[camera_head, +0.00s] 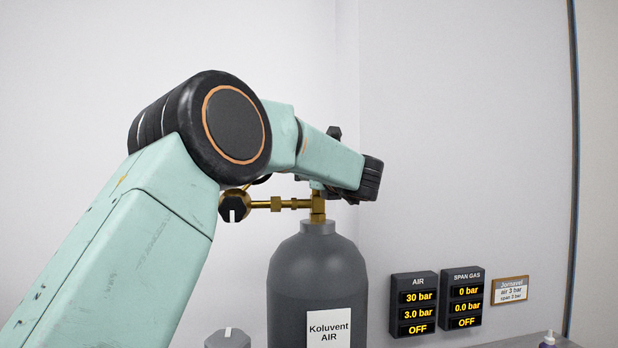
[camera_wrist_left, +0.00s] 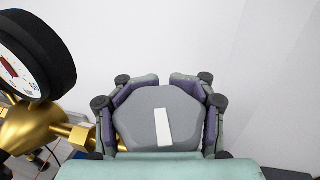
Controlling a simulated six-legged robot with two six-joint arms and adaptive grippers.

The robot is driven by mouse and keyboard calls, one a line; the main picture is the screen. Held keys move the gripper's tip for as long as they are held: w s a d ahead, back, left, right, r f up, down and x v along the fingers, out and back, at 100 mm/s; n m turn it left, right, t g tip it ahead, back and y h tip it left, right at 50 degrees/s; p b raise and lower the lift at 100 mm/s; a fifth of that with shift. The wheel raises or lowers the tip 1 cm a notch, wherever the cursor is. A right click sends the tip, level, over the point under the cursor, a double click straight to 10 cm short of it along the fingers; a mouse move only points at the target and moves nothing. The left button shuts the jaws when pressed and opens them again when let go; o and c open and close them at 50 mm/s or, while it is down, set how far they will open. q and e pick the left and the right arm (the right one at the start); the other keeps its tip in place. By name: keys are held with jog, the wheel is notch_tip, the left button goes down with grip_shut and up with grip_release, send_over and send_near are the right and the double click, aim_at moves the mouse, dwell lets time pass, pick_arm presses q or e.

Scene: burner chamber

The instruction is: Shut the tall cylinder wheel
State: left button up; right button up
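The tall grey cylinder (camera_head: 317,270), labelled "Koluvent AIR", stands upright with a brass valve (camera_head: 318,207) on top. Its wheel is hidden behind my left arm in the head view. In the left wrist view the wheel (camera_wrist_left: 138,112) is a grey, many-sided knob with a white bar on its face. My left gripper (camera_wrist_left: 164,80) has its fingers on both sides of the wheel, curled in around its far edge, and they appear to touch it. A small gap shows between the fingertips. My right gripper is in neither view.
A round gauge (camera_wrist_left: 38,55) on brass fittings sits close left of the gripper. The AIR display (camera_head: 414,304) reads 30 bar, 3.0 bar, OFF; the SPAN GAS display (camera_head: 462,300) reads 0, 0.0, OFF. A grey top (camera_head: 228,339) of something lower shows left of the cylinder.

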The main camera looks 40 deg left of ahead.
pick_arm(q)
jog(key=o, duration=0.8)
jog(key=shift+d+f, duration=0.1)
jog(key=shift+f, duration=0.2)
jog(key=o, duration=0.4)
jog(key=shift+s+d+r, duration=0.2)
jog(key=shift+d+r, duration=0.15)
jog(key=shift+r, duration=0.05)
jog(key=shift+o, duration=0.5)
jog(key=shift+w+a+f, duration=0.15)
jog(key=shift+w+a, duration=0.05)
jog(key=shift+a, duration=0.2)
jog(key=v, duration=1.2)
jog(key=shift+o, duration=0.4)
jog(key=shift+s+d, duration=0.1)
